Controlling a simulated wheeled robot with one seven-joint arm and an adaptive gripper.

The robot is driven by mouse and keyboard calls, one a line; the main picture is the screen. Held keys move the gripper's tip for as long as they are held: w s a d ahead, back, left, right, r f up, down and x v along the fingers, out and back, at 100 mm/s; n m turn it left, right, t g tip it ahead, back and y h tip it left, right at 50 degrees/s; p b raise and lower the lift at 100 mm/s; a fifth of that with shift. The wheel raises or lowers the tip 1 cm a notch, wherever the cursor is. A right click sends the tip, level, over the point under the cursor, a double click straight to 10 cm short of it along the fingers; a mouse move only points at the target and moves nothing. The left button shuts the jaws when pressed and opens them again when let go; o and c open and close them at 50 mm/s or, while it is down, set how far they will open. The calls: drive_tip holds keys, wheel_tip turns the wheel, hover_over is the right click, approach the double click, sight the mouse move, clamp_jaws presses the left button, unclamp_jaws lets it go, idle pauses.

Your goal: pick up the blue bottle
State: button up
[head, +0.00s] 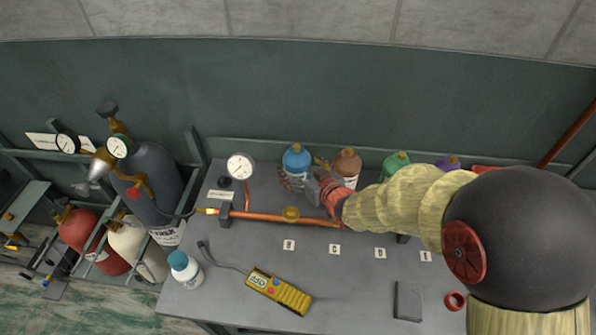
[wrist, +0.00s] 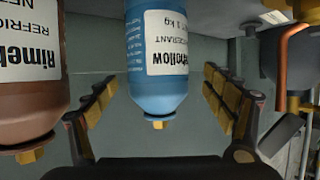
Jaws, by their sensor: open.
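The blue bottle (head: 297,159) stands upright at the back of the grey workbench, left of the brown bottle (head: 347,165). In the wrist view the blue bottle (wrist: 157,50) appears upside down with its white label and brass cap showing. My gripper (head: 297,182) is at the bottle's front side, and its tips partly hide the bottle's lower part in the head view. In the wrist view my gripper (wrist: 158,92) is open, with one padded finger on each side of the blue bottle and visible gaps to both. It holds nothing.
The brown bottle (wrist: 30,75) is close beside one finger in the wrist view. A green bottle (head: 396,165) and purple bottle (head: 448,163) stand farther right. A copper pipe (head: 280,217) with a gauge (head: 240,166) runs in front. A yellow detector (head: 278,291) lies nearer.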

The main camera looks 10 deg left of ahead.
drive_tip(key=x, duration=0.3)
drive_tip(key=shift+w+f+b, duration=0.1)
drive_tip(key=shift+w+b, duration=0.2)
drive_tip(key=shift+b, duration=0.1)
drive_tip(key=shift+c, duration=1.1)
drive_tip(key=c, duration=1.9)
drive_tip(key=shift+w+a+r, duration=0.1)
drive_tip(key=shift+r, duration=0.15)
clamp_jaws()
